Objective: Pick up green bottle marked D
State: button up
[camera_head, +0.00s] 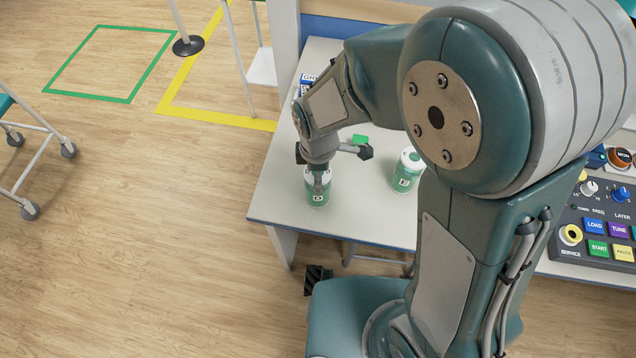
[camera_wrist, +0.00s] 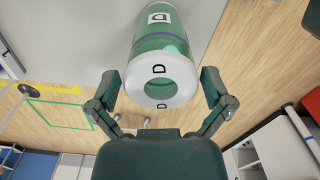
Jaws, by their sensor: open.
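The green bottle marked D (camera_head: 318,191) stands upright near the left front part of the white table, with a white label and a pale top. In the wrist view the bottle (camera_wrist: 162,50) shows its white rim with a dark D and a D label on its side. My gripper (camera_head: 318,180) is above and at the top of the bottle, partly hiding it. In the wrist view its open fingers (camera_wrist: 160,92) lie on either side of the bottle's white top. Whether they touch it cannot be told.
A second green bottle (camera_head: 407,172) with a white top stands to the right on the white table (camera_head: 280,195). A small green block (camera_head: 360,139) lies behind. A control panel (camera_head: 600,220) with coloured buttons is at the right. Floor to the left is mostly clear.

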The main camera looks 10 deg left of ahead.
jog(key=shift+a, duration=0.1)
jog(key=c, duration=1.1)
jog(key=shift+r, duration=0.15)
